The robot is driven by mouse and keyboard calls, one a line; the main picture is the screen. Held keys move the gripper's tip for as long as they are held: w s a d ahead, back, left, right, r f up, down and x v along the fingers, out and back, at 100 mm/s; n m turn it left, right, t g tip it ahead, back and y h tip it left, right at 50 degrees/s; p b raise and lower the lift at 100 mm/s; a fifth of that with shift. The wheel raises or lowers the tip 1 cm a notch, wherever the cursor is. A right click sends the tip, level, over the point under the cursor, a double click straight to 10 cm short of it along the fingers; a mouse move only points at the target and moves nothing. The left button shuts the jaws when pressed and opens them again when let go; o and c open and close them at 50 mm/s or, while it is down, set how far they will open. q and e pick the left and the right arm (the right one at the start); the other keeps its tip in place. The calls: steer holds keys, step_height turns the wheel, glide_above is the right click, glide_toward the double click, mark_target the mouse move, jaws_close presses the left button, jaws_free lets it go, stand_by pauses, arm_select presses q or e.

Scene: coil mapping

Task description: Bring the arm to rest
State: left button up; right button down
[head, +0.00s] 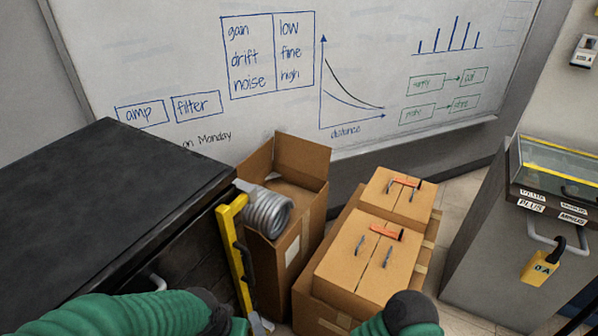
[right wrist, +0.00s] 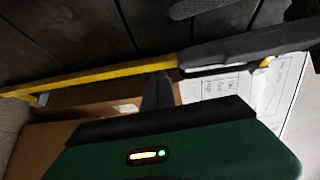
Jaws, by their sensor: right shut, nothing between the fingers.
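My right arm's dark end (head: 408,310) shows at the bottom edge of the head view, in front of the closed boxes. In the right wrist view my right gripper (right wrist: 157,92) is shut and empty, and its green body fills the bottom. A yellow bar (right wrist: 95,81) crosses just beyond the finger; contact cannot be told. My left arm (head: 120,312) comes in from the bottom left and ends at a dark joint; its fingers do not show. A grey ribbed coil (head: 268,212) is at the top of the yellow bar (head: 237,258), beside the dark cabinet.
The dark cabinet (head: 110,190) stands at the left. An open cardboard box (head: 290,255) and closed boxes with orange-handled tops (head: 360,265) stand in the middle. A grey case with a yellow padlock (head: 537,267) is at the right. A whiteboard (head: 390,30) spans the back.

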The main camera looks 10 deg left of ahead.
steer(key=w+d+f+n+g+h, duration=0.1)
steer(key=w+d+n+g+h, duration=0.2)
steer(key=d+n, duration=0.4)
steer(key=w+d+f+n+g+h, duration=0.2)
steer(key=d+n+g, duration=0.25)
steer(key=d, duration=0.55)
steer(key=s+d+r+m+g+h, duration=0.1)
steer(key=s+d+r+g+h, duration=0.25)
steer(key=d, duration=0.55)
steer(key=s+d+r+h, duration=0.2)
steer(key=s+d+r, duration=0.3)
steer(key=s+d, duration=0.3)
step_height(320, 180, up, 22)
steer(key=d+p, duration=0.1)
steer(key=p, duration=2.1)
steer(key=shift+w+d+g, duration=0.15)
steer(key=shift+d+g, duration=0.2)
steer(key=shift+g, duration=0.05)
steer(key=shift+f+y, duration=0.1)
steer(key=shift+y, duration=0.15)
